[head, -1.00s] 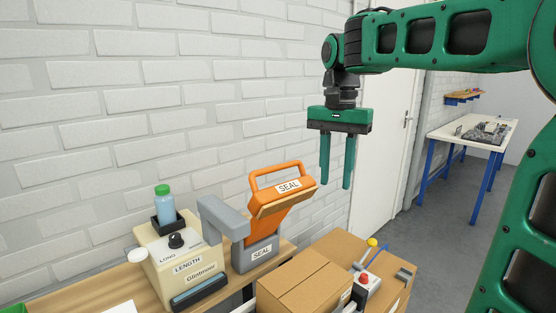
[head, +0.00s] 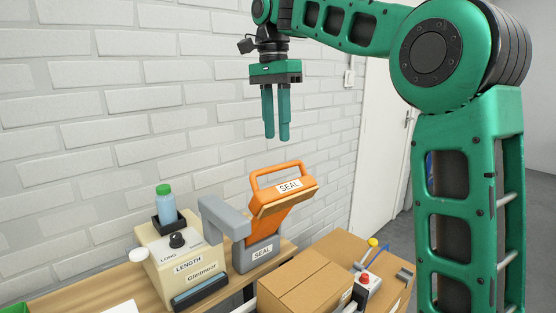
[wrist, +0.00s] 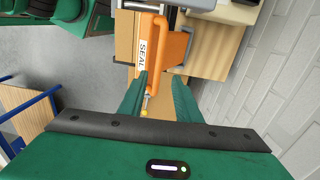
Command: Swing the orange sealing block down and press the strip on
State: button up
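The orange sealing block (head: 278,211) with its loop handle stands swung up above the grey sealer base (head: 241,259) in the head view. Its SEAL label faces the front. In the wrist view the orange block (wrist: 159,48) shows beyond my fingertips. My gripper (head: 277,136) hangs above the block's handle in the head view, fingers pointing down, clear of it. Its two fingers stand apart with nothing between them in the wrist view (wrist: 159,84). I cannot make out the strip.
A beige LENGTH machine (head: 160,261) with a black knob and a bottle (head: 165,204) stands left of the sealer. Cardboard boxes (head: 300,285) and a small device with a red button (head: 365,280) are at right. The brick wall (head: 130,110) runs close behind.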

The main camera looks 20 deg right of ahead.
jog(key=f, duration=0.7)
jog(key=shift+s+d+f, duration=0.1)
jog(key=shift+s+f, duration=0.15)
jog(key=shift+f, duration=0.05)
jog(key=shift+c, duration=0.7)
